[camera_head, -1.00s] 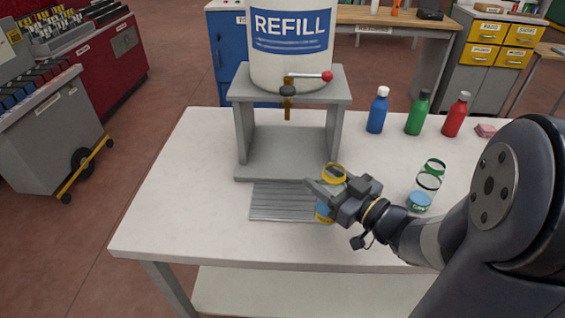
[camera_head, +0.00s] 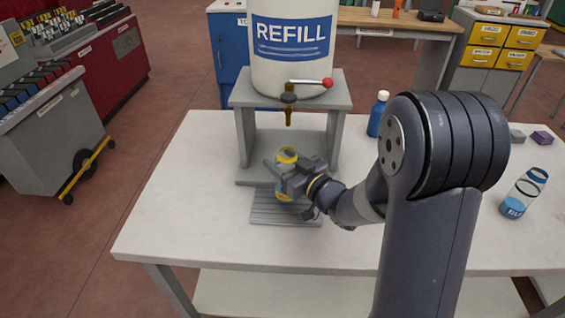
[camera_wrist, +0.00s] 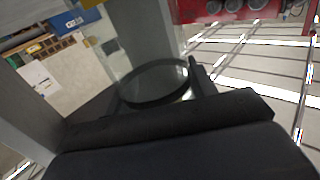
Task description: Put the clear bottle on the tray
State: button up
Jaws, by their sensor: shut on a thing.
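My gripper (camera_head: 277,172) is shut on a clear bottle (camera_head: 287,154) with yellow bands. The bottle is upright or nearly so, partly hidden by the jaws. In the wrist view its round dark rim (camera_wrist: 155,82) shows beyond the gripper body. The grey ribbed tray (camera_head: 268,213) lies on the table in front of the dispenser stand. The bottle overlaps the tray's far part and the stand's front edge in the head view; I cannot tell whether its base touches anything.
A white REFILL tank (camera_head: 291,65) sits on a grey stand (camera_head: 244,140), with a brass tap (camera_head: 288,103) above the base. A blue bottle (camera_head: 377,114) stands behind my arm. A blue-banded clear bottle (camera_head: 524,194) and small blocks (camera_head: 541,138) are at right. The table's left is clear.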

jog(key=shift+f, duration=0.5)
jog(key=shift+f, duration=0.2)
jog(key=o, duration=1)
jog(key=shift+r, duration=0.1)
jog(key=shift+r, duration=0.15)
jog(key=b+v, duration=0.1)
jog(key=v, duration=1.1)
jog(key=shift+d+b, duration=0.1)
jog(key=shift+b, duration=0.2)
